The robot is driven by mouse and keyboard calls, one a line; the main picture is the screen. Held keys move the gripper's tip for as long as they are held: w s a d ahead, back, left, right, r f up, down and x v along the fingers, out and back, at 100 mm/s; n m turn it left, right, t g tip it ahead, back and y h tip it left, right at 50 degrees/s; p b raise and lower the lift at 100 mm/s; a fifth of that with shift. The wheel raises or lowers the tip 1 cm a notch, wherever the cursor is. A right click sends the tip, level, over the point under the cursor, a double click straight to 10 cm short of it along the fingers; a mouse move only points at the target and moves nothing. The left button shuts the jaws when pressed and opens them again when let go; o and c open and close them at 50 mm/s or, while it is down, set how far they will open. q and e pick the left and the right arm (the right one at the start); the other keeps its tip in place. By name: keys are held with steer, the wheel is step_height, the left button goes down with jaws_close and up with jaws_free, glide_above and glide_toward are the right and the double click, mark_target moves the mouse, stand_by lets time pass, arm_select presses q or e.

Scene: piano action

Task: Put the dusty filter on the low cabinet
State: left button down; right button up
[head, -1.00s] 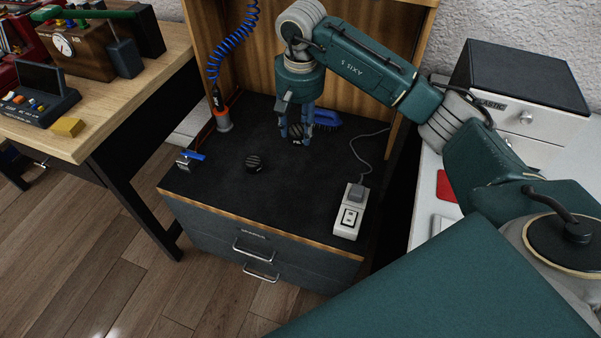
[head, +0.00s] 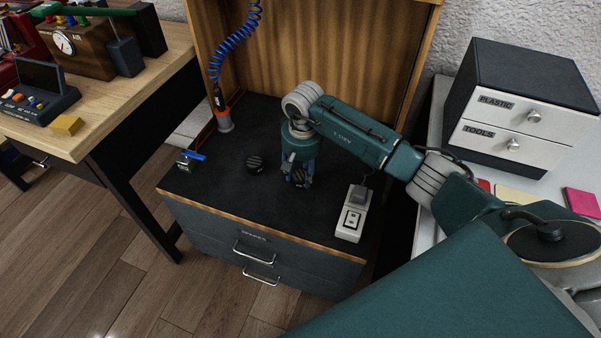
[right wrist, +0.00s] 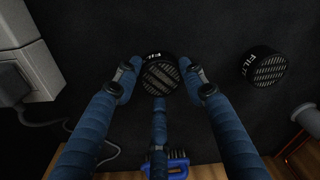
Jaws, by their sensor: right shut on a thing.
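My right gripper (head: 299,180) is shut on a round black filter (head: 301,176), over the dark top of the low drawer unit (head: 220,207). In the right wrist view this filter (right wrist: 160,74) sits between the blue fingers, its slotted face and part of its lettering showing. I cannot tell whether it touches the surface. A second round black filter (head: 255,164) lies free on the same top, to the left; it also shows in the right wrist view (right wrist: 265,67). Which one is dusty is hard to tell. My left gripper is out of view.
A grey-white switch box (head: 351,214) stands right of the gripper. A small blue-handled item (head: 191,159) and an orange-ended tool on a coiled blue cord (head: 223,120) are at the left. The front middle is clear.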

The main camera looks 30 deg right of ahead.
mark_target(301, 179)
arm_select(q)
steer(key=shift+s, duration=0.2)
arm_select(e)
steer(key=o, duration=1.1)
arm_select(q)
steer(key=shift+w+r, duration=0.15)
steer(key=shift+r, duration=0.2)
arm_select(e)
steer(key=shift+r, duration=0.15)
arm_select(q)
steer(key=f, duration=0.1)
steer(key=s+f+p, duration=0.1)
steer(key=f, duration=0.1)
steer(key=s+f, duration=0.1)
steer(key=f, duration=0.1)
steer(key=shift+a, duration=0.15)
arm_select(e)
step_height(301, 179, up, 12)
steer(key=s, duration=0.1)
steer(key=shift+a, duration=0.15)
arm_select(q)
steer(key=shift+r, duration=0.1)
arm_select(e)
steer(key=shift+a, duration=0.1)
